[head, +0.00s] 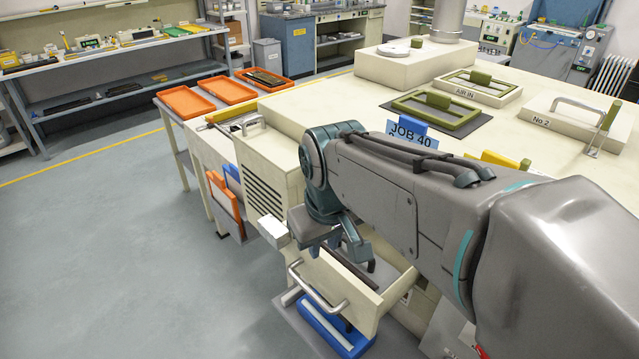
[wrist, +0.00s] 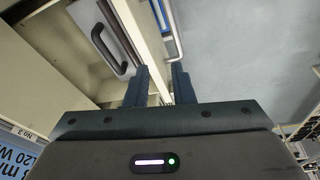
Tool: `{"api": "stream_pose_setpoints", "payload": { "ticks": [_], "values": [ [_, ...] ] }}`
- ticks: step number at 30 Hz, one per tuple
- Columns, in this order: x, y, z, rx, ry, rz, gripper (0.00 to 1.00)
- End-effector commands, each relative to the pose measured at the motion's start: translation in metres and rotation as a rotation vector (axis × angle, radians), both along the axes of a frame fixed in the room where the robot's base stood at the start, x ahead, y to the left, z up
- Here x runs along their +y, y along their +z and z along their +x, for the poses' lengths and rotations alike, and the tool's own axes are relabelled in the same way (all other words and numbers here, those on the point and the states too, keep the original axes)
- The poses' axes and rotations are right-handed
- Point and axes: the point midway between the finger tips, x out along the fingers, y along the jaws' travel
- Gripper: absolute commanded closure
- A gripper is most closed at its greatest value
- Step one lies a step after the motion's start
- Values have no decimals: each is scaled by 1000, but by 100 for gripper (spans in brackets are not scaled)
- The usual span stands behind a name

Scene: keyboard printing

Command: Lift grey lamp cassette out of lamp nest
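The grey lamp cassette (wrist: 88,18) shows in the wrist view as a light grey plate with a dark bow handle (wrist: 108,47). It sits inside the open cream drawer (head: 335,283), which I take for the lamp nest. My gripper (wrist: 160,78) has its two dark fingers apart, with drawer edge and nothing held visible between them. In the wrist view the fingertips lie to the right of the handle and do not grip it.
The drawer's metal bar handle (head: 317,288) sticks out in front. A blue tray (head: 335,330) lies below it. The cream machine top (head: 300,120) carries a blue JOB 40 sign (head: 411,135) and green frames. Orange trays (head: 228,90) stand on the left; the floor there is free.

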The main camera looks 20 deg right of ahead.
Motion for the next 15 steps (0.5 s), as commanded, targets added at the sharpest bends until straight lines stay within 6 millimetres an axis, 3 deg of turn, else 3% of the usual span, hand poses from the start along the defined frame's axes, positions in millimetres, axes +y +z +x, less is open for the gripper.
{"api": "stream_pose_setpoints", "payload": {
  "ticks": [1, 6, 10, 15],
  "values": [
    [-9, -7, 17, 26, 28, -24, 78],
    [-38, -4, 62, 112, 129, -106, 78],
    [-56, -2, 85, 165, 178, -154, 78],
    [-68, -2, 97, 201, 206, -183, 78]
  ]
}}
